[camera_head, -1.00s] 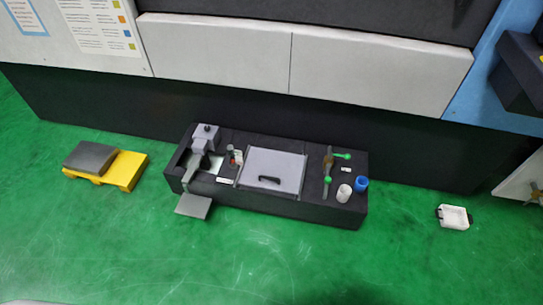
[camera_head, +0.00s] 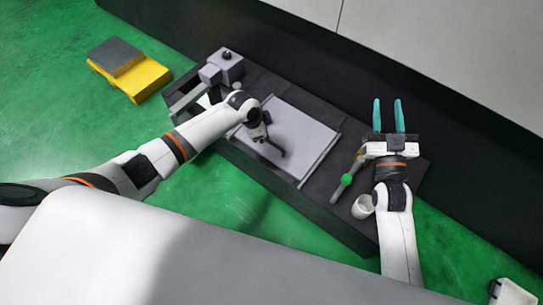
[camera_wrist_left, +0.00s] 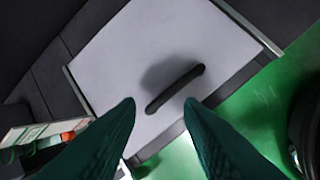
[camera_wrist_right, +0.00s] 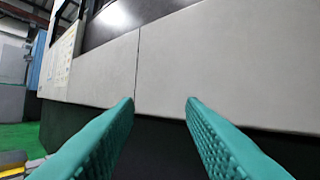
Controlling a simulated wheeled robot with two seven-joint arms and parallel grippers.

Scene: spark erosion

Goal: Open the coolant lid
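The coolant lid (camera_head: 300,128) is a flat pale grey panel, lying shut on the black bench unit. In the left wrist view the lid (camera_wrist_left: 135,50) fills the middle, with its black bar handle (camera_wrist_left: 175,88) slanting across it. My left gripper (camera_wrist_left: 160,103) is open over the lid, its teal fingertips on either side of the handle's near end in that view. Whether they touch it I cannot tell. In the head view my left wrist hides part of the lid. My right gripper (camera_head: 387,102) is open and empty, above the unit's right end.
A grey fixture (camera_head: 225,67) stands at the unit's left end. A green-knobbed lever (camera_head: 346,180) and a white cup (camera_head: 362,206) sit near my right arm. A yellow and grey block (camera_head: 130,70) lies on the green floor. A dark wall stands behind.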

